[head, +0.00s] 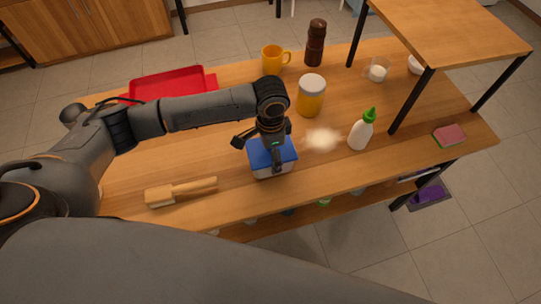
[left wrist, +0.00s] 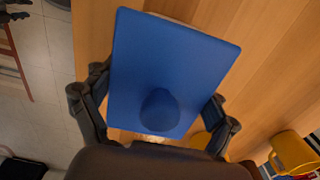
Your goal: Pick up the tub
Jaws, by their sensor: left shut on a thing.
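The tub (head: 271,170) is a small pale box with a blue lid, near the front edge of the wooden table. My left gripper (head: 268,143) comes down over it from above and is shut on it, with one finger on each side. In the left wrist view the tub's blue lid (left wrist: 175,65) fills the middle, with a round darker blue patch on it, and the gripper's fingers show at its left and right sides. I cannot tell whether the tub's base touches the table. My right gripper is not in view.
A white powder pile (head: 323,139) and a green-capped bottle (head: 361,132) stand right of the tub. A yellow jar (head: 311,96), mug (head: 273,59) and brown mill (head: 316,43) are behind. A wooden brush (head: 180,192) and red tray (head: 170,84) are left. A raised shelf (head: 455,30) is right.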

